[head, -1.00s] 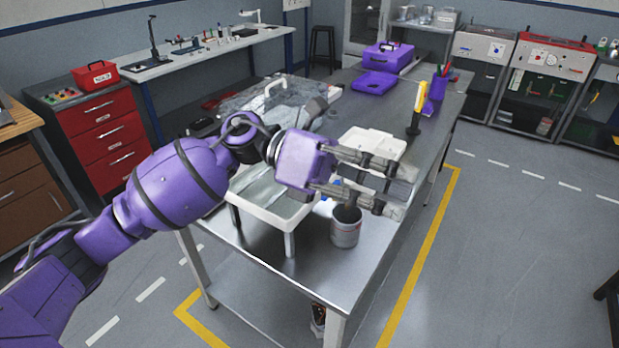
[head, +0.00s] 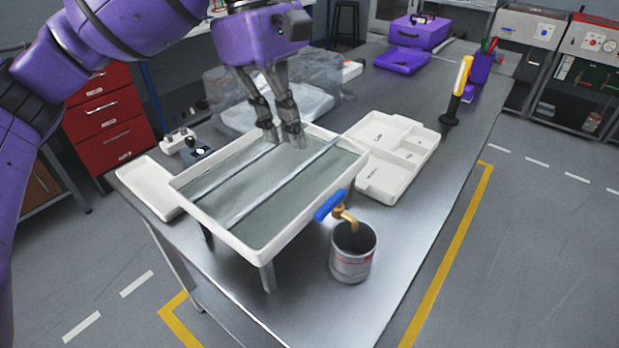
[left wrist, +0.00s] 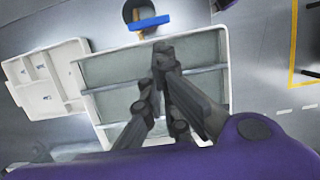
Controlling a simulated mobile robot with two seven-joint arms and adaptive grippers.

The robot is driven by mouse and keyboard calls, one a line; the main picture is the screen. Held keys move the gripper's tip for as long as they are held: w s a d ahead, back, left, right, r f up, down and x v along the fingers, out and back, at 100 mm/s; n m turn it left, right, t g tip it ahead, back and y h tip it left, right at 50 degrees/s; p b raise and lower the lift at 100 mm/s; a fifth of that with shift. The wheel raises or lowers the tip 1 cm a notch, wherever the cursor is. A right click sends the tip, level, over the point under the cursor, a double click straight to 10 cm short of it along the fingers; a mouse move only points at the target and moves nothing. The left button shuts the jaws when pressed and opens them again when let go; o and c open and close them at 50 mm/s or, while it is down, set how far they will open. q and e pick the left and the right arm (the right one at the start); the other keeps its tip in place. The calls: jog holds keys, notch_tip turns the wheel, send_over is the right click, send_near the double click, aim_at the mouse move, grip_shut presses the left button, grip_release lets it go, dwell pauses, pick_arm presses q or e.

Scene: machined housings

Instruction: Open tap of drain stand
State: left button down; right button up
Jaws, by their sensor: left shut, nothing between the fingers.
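The drain stand (head: 262,250) is a white-rimmed tray on legs with rails across its grey floor, on the metal table. Its brass tap (head: 346,216) with a blue handle (head: 330,204) sticks out at the right side, above a metal can (head: 354,262). In the left wrist view the blue handle (left wrist: 150,23) lies across the dark can opening at the top. My left gripper (head: 285,140) points down over the far part of the tray, away from the tap, shut and empty. It also shows in the left wrist view (left wrist: 162,48). My right gripper is not seen.
A white compartment tray (head: 392,185) lies right of the stand, and a small white tray (head: 148,188) left of it. A clear-wrapped box (head: 225,95) stands behind. A yellow-and-black tool (head: 458,90) stands upright farther right. The table's front right is bare.

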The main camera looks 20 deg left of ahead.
aim_at(330, 208)
pick_arm(q)
jog(key=x, duration=1)
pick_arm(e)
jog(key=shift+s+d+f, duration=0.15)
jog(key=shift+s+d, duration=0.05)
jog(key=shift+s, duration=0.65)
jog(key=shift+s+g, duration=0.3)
pick_arm(q)
jog(key=shift+s+d+n+p, duration=0.15)
jog(key=shift+s+n+p, duration=0.25)
jog(key=shift+n, duration=0.2)
jog(key=shift+s+d, duration=0.2)
jog(key=shift+s, duration=0.25)
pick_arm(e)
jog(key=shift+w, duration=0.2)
